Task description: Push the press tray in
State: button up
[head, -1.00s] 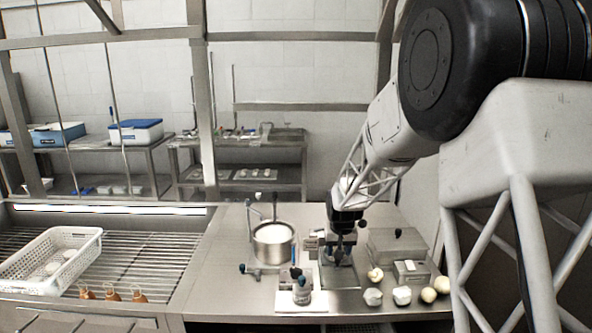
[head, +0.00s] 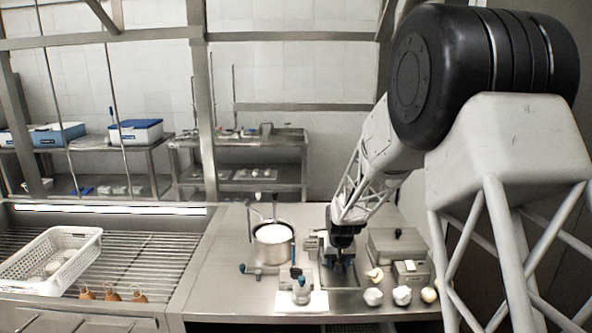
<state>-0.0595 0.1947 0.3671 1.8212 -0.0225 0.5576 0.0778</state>
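My gripper (head: 340,262) is dark and points down over the worktop, right of the steel pot. Its fingertips are small and dark here, and I cannot tell whether they are open or shut. A flat grey metal piece that looks like the press tray (head: 344,282) lies right below and in front of the gripper. The gripper hides its back part, and I cannot tell whether they touch. A small grey device (head: 312,241) stands just left of the gripper and is partly hidden.
A steel pot (head: 273,258) with white contents stands to the left. A blue-topped jar (head: 301,291) stands on a white board in front. A lidded steel box (head: 397,247), a small box (head: 411,272) and several pale lumps (head: 402,295) lie to the right. A white perforated basket (head: 30,272) sits far left.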

jog(key=shift+f, duration=0.15)
jog(key=c, duration=0.6)
jog(key=shift+w, duration=0.45)
jog(key=o, duration=0.7)
jog(key=shift+w+v, duration=0.25)
jog(key=shift+v, duration=0.9)
jog(key=shift+w+v, duration=0.25)
jog(key=shift+v, duration=0.95)
jog(key=shift+w+v, duration=0.25)
jog(key=shift+v, duration=0.9)
